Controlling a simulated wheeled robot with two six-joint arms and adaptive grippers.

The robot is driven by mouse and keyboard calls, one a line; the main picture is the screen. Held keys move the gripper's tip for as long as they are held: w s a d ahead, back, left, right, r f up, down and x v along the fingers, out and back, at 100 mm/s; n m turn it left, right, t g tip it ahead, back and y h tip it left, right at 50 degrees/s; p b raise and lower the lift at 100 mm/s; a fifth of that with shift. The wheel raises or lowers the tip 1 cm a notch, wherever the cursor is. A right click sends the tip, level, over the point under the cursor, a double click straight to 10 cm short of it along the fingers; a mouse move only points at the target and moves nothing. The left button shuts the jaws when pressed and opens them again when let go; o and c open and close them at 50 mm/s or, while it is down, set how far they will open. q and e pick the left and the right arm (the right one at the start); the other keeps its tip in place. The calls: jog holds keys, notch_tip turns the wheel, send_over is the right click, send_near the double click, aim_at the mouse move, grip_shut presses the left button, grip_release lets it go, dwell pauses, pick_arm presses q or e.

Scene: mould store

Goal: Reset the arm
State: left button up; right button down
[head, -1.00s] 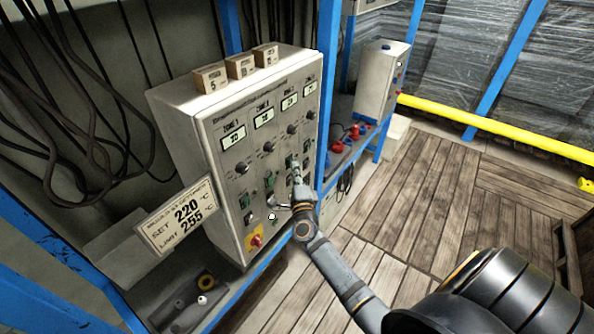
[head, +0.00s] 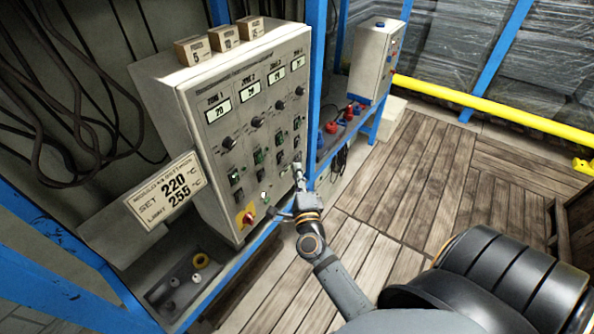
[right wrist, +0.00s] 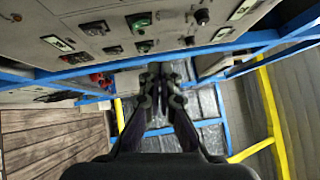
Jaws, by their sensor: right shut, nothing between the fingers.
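My right arm comes in from the lower right in the head view. Its gripper (head: 298,172) is at the lower right part of the grey control panel (head: 235,150), close in front of its face. I cannot tell whether it touches the panel. In the right wrist view the gripper (right wrist: 160,72) has its two dark fingers together at the tips, with nothing between them. The panel face (right wrist: 75,22) with its switches runs along the top of that view. My left gripper is not in view.
Small boxes (head: 227,38) stand on the panel's top. A blue post (head: 313,90) stands right of the panel. A second grey box (head: 376,58) is behind it. The wooden floor (head: 415,190) is open to the right; a yellow rail (head: 490,112) crosses behind.

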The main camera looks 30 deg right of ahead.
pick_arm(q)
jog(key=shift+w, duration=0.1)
